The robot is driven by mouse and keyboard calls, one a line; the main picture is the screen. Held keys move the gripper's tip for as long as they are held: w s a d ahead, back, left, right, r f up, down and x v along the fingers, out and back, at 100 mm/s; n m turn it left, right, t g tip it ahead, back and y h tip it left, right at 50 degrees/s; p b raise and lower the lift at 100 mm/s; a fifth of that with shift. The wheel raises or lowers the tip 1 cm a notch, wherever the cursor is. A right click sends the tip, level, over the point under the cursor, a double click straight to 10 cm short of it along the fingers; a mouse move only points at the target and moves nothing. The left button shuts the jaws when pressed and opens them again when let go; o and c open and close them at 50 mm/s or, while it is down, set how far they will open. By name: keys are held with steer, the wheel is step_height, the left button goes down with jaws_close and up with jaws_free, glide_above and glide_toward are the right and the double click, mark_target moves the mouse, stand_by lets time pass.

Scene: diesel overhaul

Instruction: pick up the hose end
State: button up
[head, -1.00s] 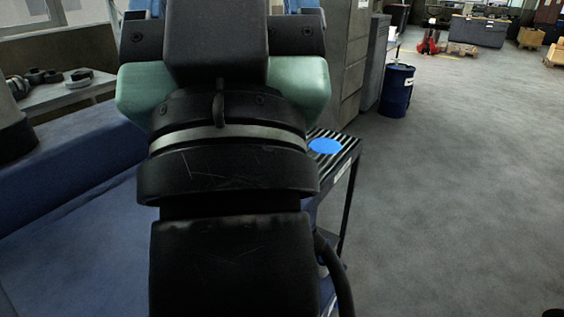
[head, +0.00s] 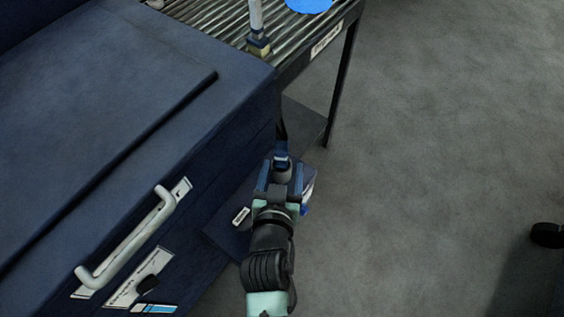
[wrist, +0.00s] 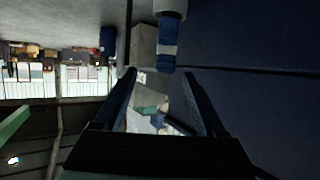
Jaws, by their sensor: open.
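The hose end (head: 282,161) is a blue fitting with a grey collar, below a dark hose that hangs beside the blue cabinet's corner. In the wrist view it shows as a blue cylinder (wrist: 167,50) with a pale band and a grey collar. My gripper (head: 281,174) is open, with its fingers on either side of the fitting in the head view. In the wrist view the fitting's near end lies level with the gap between my fingertips (wrist: 160,74). I see no finger touching it, and its exact depth between them is unclear.
The large blue cabinet (head: 90,120) with a pale handle (head: 135,238) stands close on the left. A ribbed-top cart (head: 215,22) behind holds a blue disc (head: 308,4) and a pale rod with a blue-and-yellow base (head: 258,42). Grey floor (head: 440,130) on the right is mostly clear.

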mark_target(284, 154)
steer(key=x, duration=0.5)
steer(key=shift+w+a, duration=0.1)
steer(key=shift+w, duration=0.15)
steer(key=x, duration=0.2)
steer(key=b+x, duration=0.1)
steer(key=x, duration=0.1)
steer(key=shift+a, duration=0.35)
steer(key=shift+w+f, duration=0.2)
steer(key=shift+w, duration=0.5)
steer(key=shift+d, duration=0.1)
jaws_close()
steer(key=shift+r, duration=0.1)
